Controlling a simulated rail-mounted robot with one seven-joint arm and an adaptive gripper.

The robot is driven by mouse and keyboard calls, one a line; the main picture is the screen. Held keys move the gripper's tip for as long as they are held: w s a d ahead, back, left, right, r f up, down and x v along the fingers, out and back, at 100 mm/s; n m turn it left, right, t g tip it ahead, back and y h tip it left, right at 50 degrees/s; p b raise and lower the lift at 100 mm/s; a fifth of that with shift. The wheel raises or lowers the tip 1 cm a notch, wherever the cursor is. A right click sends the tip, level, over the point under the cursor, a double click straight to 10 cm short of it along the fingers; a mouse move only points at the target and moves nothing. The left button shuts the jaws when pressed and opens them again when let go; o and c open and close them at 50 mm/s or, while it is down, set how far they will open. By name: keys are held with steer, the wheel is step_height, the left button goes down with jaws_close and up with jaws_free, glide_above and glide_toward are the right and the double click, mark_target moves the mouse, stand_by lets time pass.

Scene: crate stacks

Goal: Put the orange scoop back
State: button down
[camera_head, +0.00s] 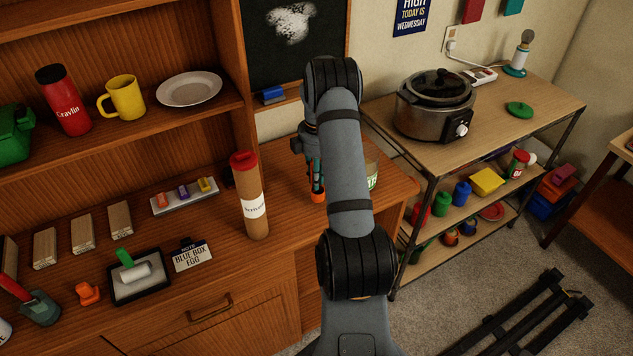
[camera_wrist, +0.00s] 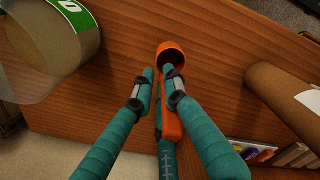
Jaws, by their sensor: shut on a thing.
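The orange scoop (camera_head: 317,197) is at the right part of the wooden desk, low at my fingertips. In the wrist view its round cup (camera_wrist: 172,50) points away from me and its handle (camera_wrist: 170,122) runs back between my teal fingers. My gripper (camera_head: 316,178) points down and is shut on the scoop's handle; it also shows in the wrist view (camera_wrist: 159,76). I cannot tell whether the scoop touches the desk. A round container with a green and white label (camera_wrist: 60,35) stands left of the scoop in the wrist view; my arm partly hides it in the head view (camera_head: 371,178).
A tall cardboard tube with a red cap (camera_head: 252,200) stands left of my gripper. A tray of small coloured blocks (camera_head: 185,196), wooden blocks (camera_head: 82,234) and a black tray with a roller (camera_head: 140,277) lie farther left. A slow cooker (camera_head: 434,108) stands on the right-hand table.

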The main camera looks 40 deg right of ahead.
step_height(320, 180, down, 3)
steer(key=shift+r+p, duration=0.2)
steer(key=shift+p, duration=0.1)
steer(key=shift+f, duration=0.2)
steer(key=c, duration=1.8)
jaws_free()
steer(key=shift+o, duration=0.2)
step_height(320, 180, up, 12)
steer(key=b, duration=0.1)
steer(key=shift+r, duration=0.25)
